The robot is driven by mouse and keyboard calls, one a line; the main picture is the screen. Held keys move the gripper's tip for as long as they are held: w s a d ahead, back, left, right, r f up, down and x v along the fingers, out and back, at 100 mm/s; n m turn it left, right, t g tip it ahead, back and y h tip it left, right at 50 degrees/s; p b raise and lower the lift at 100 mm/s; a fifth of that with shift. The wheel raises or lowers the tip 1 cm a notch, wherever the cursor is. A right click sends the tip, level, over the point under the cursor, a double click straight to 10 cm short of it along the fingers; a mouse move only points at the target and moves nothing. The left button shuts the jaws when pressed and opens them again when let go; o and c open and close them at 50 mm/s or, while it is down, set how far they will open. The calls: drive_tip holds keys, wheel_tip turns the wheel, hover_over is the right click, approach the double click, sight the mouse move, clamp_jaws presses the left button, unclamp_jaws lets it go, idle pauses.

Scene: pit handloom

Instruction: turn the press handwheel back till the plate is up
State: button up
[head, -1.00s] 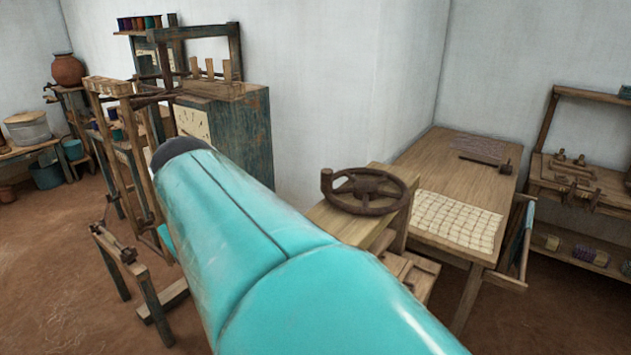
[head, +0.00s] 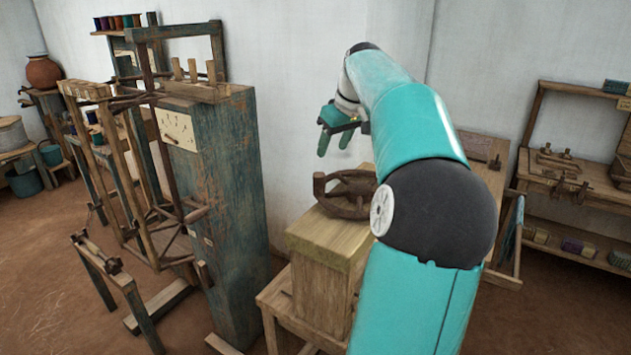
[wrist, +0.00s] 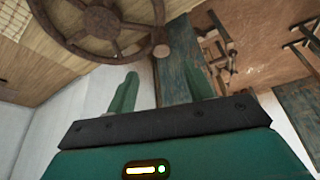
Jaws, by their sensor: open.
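The press handwheel (head: 347,193) is a dark brown spoked wheel with an upright knob on its rim. It lies flat on top of the wooden press (head: 327,240), partly hidden behind my arm. In the wrist view the handwheel (wrist: 97,22) is at the top, with its round knob (wrist: 161,50) at its lower right. My gripper (head: 335,143) is above and behind the wheel, apart from it. In the wrist view its two green fingers (wrist: 165,90) are spread with nothing between them. The press plate cannot be made out.
A tall blue-green wooden cabinet (head: 217,165) and a spoked wooden frame (head: 165,225) stand left of the press. A table (head: 490,178) is partly hidden behind my arm. Shelves (head: 572,180) stand at the right.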

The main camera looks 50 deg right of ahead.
sight(321, 176)
drive_tip(key=x, duration=1.3)
drive_tip(key=shift+w+f, duration=0.15)
drive_tip(key=shift+f, duration=0.1)
drive_tip(key=shift+c, duration=0.2)
clamp_jaws()
